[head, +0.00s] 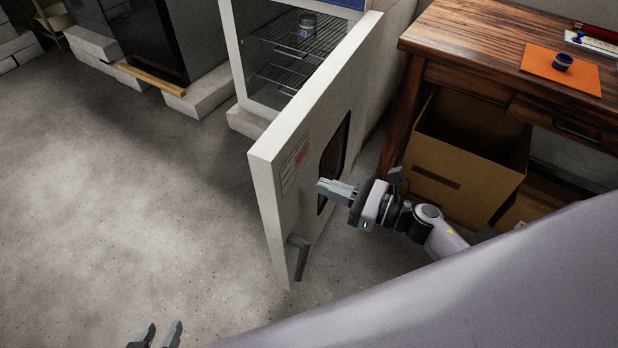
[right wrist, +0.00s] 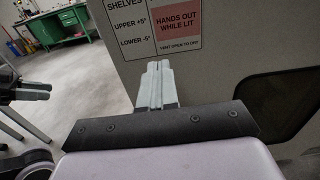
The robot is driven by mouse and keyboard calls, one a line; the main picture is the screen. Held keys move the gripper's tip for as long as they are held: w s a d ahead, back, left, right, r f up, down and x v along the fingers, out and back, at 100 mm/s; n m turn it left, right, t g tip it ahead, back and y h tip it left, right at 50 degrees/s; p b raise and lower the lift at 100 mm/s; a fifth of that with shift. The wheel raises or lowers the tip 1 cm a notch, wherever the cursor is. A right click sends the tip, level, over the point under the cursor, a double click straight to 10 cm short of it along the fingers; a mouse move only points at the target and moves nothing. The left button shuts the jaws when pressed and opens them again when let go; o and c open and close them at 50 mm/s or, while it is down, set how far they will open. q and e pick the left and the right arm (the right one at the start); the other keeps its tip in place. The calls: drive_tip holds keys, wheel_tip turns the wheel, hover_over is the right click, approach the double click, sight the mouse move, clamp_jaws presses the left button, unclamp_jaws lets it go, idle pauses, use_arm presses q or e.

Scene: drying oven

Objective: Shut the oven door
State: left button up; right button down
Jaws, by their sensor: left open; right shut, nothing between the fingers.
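The oven door (head: 290,170) stands wide open, swung out from the oven (head: 236,60), its outer face towards my right arm. It has a handle (head: 299,256) low near its free edge, a dark window (head: 334,160) and a label (head: 295,165); the label also shows in the right wrist view (right wrist: 155,25). My right gripper (head: 322,187) is shut and empty, in front of the door's outer face between label and window; I cannot tell whether it touches. My left gripper (head: 160,335) is open and empty at the bottom edge, well away from the door.
Floor left of the door is clear.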

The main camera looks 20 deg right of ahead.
sight(295, 176)
drive_tip(key=shift+x, duration=2.35)
drive_tip(key=shift+a, duration=0.1)
